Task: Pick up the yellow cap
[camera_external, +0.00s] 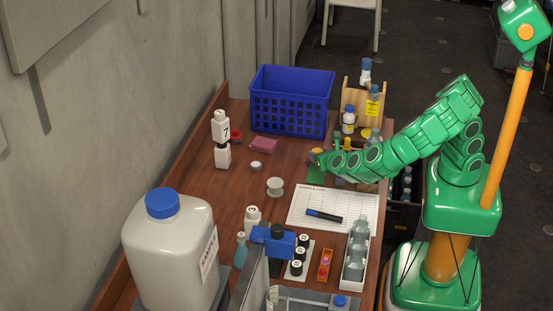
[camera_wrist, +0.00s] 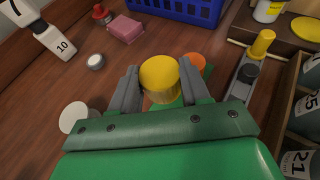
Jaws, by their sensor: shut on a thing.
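The yellow cap (camera_wrist: 159,73) stands between the two grey fingers of my gripper (camera_wrist: 159,88) in the wrist view. The fingers are shut on its sides, and its round top faces the camera. In the external view, my gripper (camera_external: 318,158) reaches in from the right over the table, with the yellow cap (camera_external: 315,154) at its tip. A green mat (camera_external: 313,175) lies below it. I cannot tell whether the cap touches the mat.
A blue basket (camera_external: 291,118) stands behind. A pink block (camera_external: 263,145), a small grey-white lid (camera_external: 256,166) and a white disc (camera_external: 275,183) lie to the left. An orange round thing (camera_wrist: 194,61) and a yellow-topped item (camera_wrist: 262,42) are close on the right.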

